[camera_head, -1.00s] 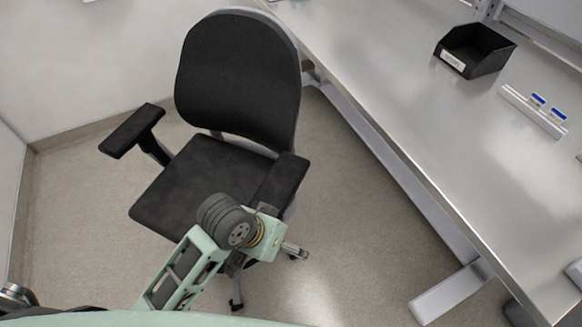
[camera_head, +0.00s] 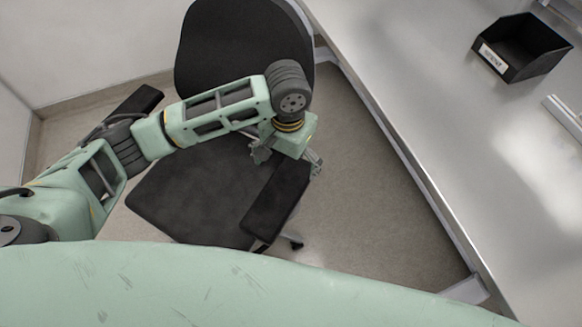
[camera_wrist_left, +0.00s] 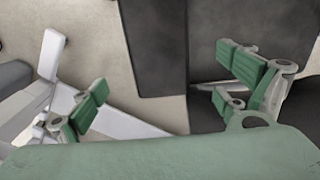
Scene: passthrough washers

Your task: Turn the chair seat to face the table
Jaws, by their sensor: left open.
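The black office chair has its backrest (camera_head: 235,50) at the top of the head view and its seat (camera_head: 195,190) below. The seat's front edge points to the lower left, with the table (camera_head: 420,110) off to the right. My left arm crosses above the seat, hiding part of it and the lower backrest. My left gripper (camera_head: 287,160) is open at the rear end of the right-hand armrest (camera_head: 275,205). In the left wrist view, the gripper's fingers (camera_wrist_left: 165,85) are spread, with the dark armrest (camera_wrist_left: 155,40) between them in the picture. Contact cannot be told.
A black labelled bin (camera_head: 520,50) and a white strip (camera_head: 565,115) lie on the metal table. The table's leg foot (camera_head: 465,290) is at the lower right. The floor (camera_head: 365,200) between chair and table is clear. Walls stand behind and left of the chair.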

